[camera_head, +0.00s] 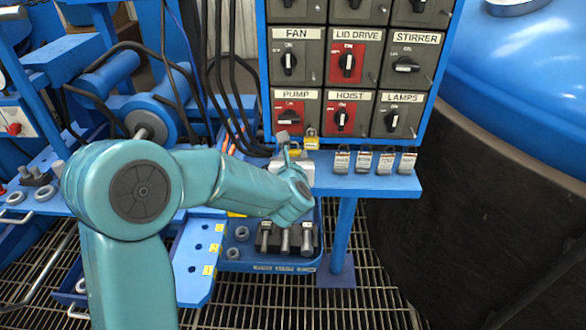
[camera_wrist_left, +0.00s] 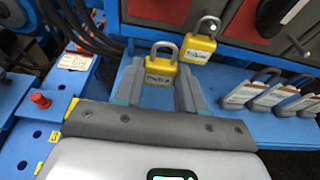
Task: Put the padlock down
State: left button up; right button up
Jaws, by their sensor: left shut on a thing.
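A yellow padlock (camera_wrist_left: 161,73) with a grey shackle and a printed label is between the fingers of my left gripper (camera_wrist_left: 160,85), which is shut on it. It is upright, over the blue shelf at the foot of the switch panel. Whether its base touches the shelf I cannot tell. In the head view, my left gripper (camera_head: 285,145) is at the shelf's left end, and its wrist hides part of that end. A second yellow padlock (camera_wrist_left: 198,48) is just behind and to the right, against the panel's lower edge; it also shows in the head view (camera_head: 312,143). My right gripper is not in view.
Several grey-shackled padlocks with pale labels (camera_head: 363,162) stand in a row on the right of the blue shelf (camera_head: 365,184). The switch panel (camera_head: 342,70) rises behind. A blue tray (camera_head: 270,266) with metal parts is below. Dark cables (camera_head: 225,90) hang at left.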

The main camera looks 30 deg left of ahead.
pick_arm(q)
notch_tip(320, 180, down, 3)
jog(key=shift+w+r, duration=0.1)
jog(key=shift+r, duration=0.25)
jog(key=shift+f+b, duration=0.25)
jog(key=shift+b, duration=0.15)
jog(key=o, duration=1.1)
jog(key=shift+r, duration=0.1)
